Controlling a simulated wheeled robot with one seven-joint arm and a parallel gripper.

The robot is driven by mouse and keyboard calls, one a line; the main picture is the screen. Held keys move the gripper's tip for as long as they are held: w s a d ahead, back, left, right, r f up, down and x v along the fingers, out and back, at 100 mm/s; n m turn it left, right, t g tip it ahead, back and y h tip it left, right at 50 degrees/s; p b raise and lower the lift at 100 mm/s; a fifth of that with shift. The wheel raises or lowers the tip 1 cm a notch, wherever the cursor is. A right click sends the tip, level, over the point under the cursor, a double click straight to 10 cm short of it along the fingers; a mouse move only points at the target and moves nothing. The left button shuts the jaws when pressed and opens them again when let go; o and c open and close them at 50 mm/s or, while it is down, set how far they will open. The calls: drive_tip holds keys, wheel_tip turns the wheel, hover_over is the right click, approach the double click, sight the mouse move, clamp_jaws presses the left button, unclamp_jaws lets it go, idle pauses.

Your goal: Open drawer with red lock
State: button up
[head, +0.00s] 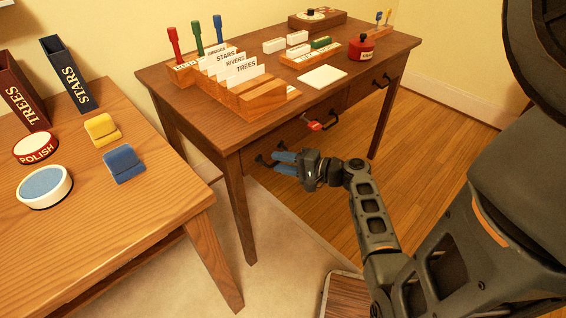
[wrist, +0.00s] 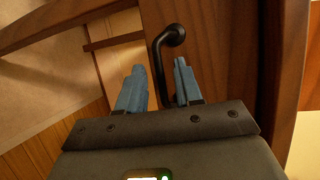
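The wooden desk (head: 330,95) has drawers along its front, with dark handles. A small red lock (head: 313,125) sits at one dark handle on the front in the head view; it is not visible in the wrist view. My gripper (head: 279,162) is below and left of the red lock, close to another dark handle part (head: 264,160). In the wrist view my gripper (wrist: 160,68) has its two blue fingers apart, with a black bent handle (wrist: 172,37) showing between them. I cannot tell whether the fingers touch it.
The desktop holds a card rack (head: 262,95), colored stamps, a red bottle (head: 361,48) and a white pad (head: 322,76). A second wooden table (head: 150,215) stands at left. A desk leg (head: 238,210) is left of my gripper. The floor in front is open.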

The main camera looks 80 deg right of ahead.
clamp_jaws()
idle(1.4)
